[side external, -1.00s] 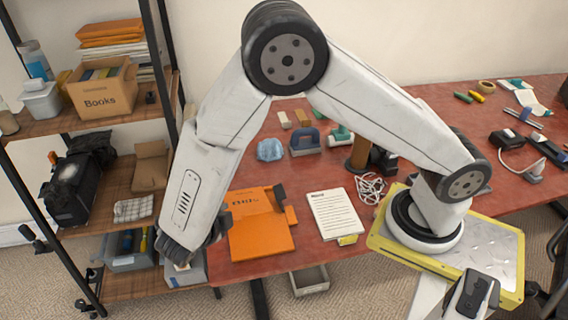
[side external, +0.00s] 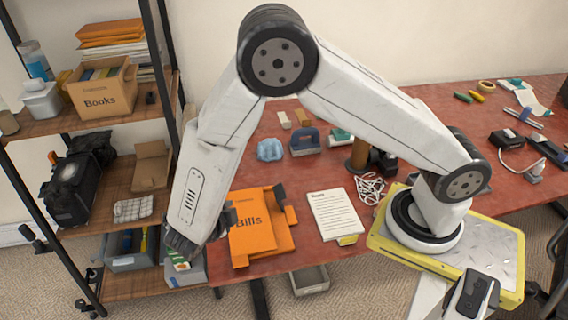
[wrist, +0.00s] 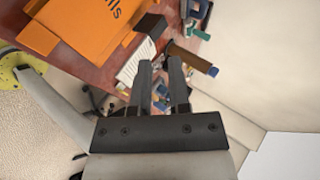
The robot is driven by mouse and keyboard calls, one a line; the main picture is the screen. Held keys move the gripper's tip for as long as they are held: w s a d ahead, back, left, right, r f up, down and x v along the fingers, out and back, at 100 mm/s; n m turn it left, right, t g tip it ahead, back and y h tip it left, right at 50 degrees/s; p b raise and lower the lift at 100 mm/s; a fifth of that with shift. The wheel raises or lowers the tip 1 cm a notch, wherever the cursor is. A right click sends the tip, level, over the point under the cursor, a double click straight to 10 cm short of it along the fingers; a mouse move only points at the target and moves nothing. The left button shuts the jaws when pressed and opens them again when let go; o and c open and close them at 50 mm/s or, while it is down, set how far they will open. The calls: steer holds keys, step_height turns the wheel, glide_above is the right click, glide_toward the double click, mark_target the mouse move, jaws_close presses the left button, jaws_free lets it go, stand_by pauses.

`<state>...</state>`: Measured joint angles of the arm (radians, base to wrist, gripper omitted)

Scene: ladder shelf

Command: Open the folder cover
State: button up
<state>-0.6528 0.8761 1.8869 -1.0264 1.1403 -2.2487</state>
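The orange folder (side external: 252,232) marked "Bills" lies on the red table near its front left edge. Its lettered cover faces up, at an angle to a second orange layer (side external: 285,238) that shows along its right and lower sides. I cannot tell how far the cover is raised. The folder also fills the upper left of the wrist view (wrist: 75,30). My gripper (wrist: 161,66) is open, with a gap and nothing gripped between its two fingers. In the side view it is at the folder's left edge, its fingers mostly hidden; contact cannot be told.
A printed sheet (side external: 335,214) lies right of the folder, with a white cable (side external: 370,189) beyond. A dark object (side external: 280,195) is at the folder's upper right. A ladder shelf (side external: 120,210) with boxes stands close on the left. A grey bin (side external: 309,279) sits below the table edge.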

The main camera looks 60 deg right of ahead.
steer(key=shift+w+d+f, duration=0.15)
steer(key=shift+d+f, duration=0.25)
steer(key=shift+d, duration=0.15)
steer(key=o, duration=0.5)
stand_by(0.4)
steer(key=shift+s+a+r, duration=2.25)
steer(key=shift+r, duration=0.25)
